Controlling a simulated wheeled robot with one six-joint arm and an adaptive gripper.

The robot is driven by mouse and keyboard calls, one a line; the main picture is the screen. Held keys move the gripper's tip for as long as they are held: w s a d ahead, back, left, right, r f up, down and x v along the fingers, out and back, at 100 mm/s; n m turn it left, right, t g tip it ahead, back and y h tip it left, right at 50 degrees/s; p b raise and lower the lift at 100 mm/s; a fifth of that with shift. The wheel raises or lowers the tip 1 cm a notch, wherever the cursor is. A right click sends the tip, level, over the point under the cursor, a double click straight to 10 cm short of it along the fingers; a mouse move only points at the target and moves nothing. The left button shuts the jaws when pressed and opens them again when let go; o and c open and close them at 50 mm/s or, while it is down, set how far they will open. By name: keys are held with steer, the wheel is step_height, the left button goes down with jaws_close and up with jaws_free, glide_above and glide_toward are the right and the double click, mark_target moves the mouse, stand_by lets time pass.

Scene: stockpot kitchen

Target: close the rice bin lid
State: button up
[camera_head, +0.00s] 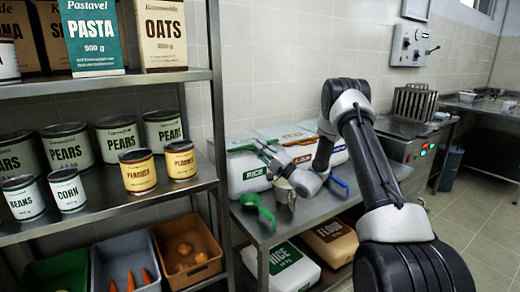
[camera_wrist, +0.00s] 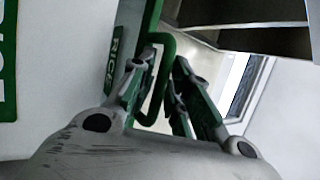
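The rice bin (camera_head: 246,172) is a white tub with a green RICE label, on the steel table beside the shelf. Its top is partly hidden by my gripper (camera_head: 268,152), so I cannot tell how far its lid stands open. In the wrist view, a green loop handle (camera_wrist: 171,50) passes between the two fingers of my gripper (camera_wrist: 163,62). A gap shows between the fingers, and no firm hold on the loop is visible. A green strip with a small RICE label (camera_wrist: 116,48) is just left of the fingers.
A green scoop (camera_head: 258,208) sits at the table's front edge, below my gripper. More bins (camera_head: 297,140) stand to the right, partly behind my arm. A can shelf (camera_head: 105,205) stands close on the left. Rice and flour sacks (camera_head: 331,238) lie below. Floor is clear at right.

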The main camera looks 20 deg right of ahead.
steer(key=v, duration=1.2)
steer(key=shift+c, duration=0.3)
